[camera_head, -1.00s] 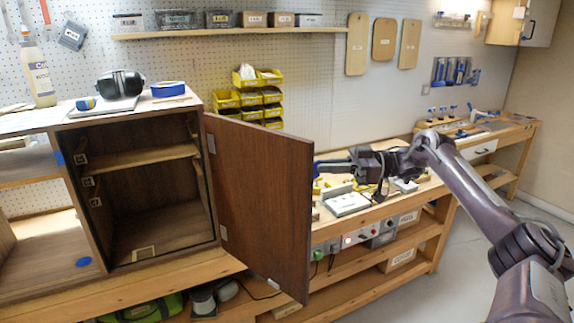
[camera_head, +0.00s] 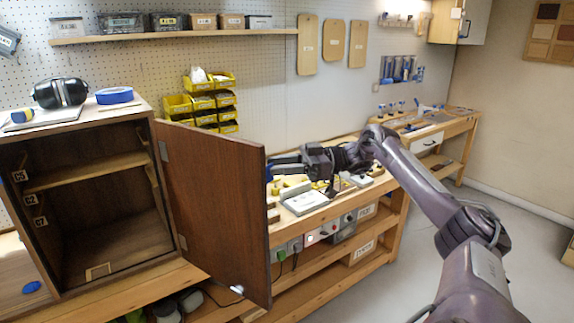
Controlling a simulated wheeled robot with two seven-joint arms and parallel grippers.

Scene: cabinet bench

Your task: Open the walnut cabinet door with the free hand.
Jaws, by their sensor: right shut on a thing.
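The walnut cabinet (camera_head: 100,120) stands at the left on the bench, with its front open. Its walnut door (camera_head: 212,205) is swung wide out to the right, hinge plates showing on the inner face toward me. My right gripper (camera_head: 285,166) is at the far side of the door's free edge, its fingertips close against the edge and partly hidden by it. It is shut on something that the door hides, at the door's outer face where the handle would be. My left gripper is not in view.
Yellow bins (camera_head: 203,100) hang behind the door. The wooden workbench (camera_head: 350,225) with a light-coloured device (camera_head: 304,200) lies behind and below my right gripper.

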